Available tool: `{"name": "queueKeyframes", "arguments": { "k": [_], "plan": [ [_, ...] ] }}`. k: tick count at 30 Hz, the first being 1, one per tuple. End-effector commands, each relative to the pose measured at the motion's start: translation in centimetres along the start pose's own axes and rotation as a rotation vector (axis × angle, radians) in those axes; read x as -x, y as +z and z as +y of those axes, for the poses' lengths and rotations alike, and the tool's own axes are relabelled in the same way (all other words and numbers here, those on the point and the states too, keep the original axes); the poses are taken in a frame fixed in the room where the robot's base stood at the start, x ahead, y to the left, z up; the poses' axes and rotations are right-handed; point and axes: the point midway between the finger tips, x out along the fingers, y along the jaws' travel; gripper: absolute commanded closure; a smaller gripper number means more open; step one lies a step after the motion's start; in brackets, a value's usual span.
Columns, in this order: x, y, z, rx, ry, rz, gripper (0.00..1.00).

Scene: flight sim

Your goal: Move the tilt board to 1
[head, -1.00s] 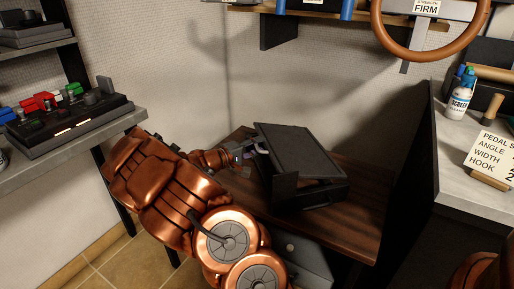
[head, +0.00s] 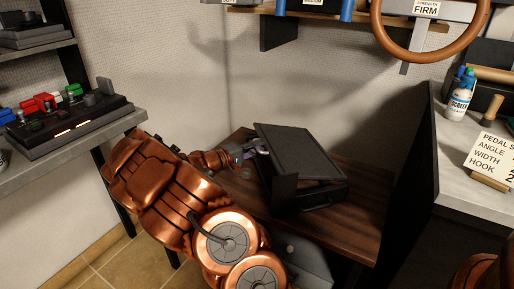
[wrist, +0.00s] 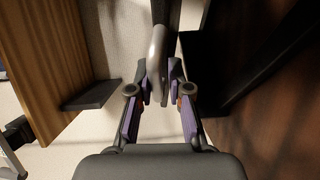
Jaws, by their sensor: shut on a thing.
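The tilt board (head: 300,152) is a flat black panel on a black base (head: 318,200), standing on a dark wooden table. The panel is tilted. My gripper (head: 258,149) is at the left side of the board, near its upper left edge. In the wrist view my gripper (wrist: 161,88) has its purple-lined fingers closed around the end of a grey rounded handle (wrist: 157,48). The handle appears to belong to the board's side. No position marks or numbers on the board can be read.
The wooden table (head: 345,230) has bare room in front of the board. A shelf with a control box (head: 70,120) is at left.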

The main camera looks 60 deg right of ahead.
Motion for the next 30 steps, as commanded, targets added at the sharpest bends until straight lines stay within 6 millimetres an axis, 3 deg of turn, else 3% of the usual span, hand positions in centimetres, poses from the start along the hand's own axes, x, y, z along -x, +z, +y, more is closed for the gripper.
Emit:
{"name": "queueKeyframes", "arguments": {
  "k": [5,15,24,25,30],
  "plan": [
    [0.0,-0.1,-0.3,0.009,0.02,0.001,1.0],
    [0.3,-0.2,-3.3,0.055,0.122,0.001,1.0],
    [0.4,-0.2,-3.1,0.056,0.132,0.0,1.0],
    [0.4,-0.2,-3.1,0.056,0.132,0.0,0.81],
    [0.4,-0.2,-3.1,0.055,0.131,0.0,0.64]
  ]
}}
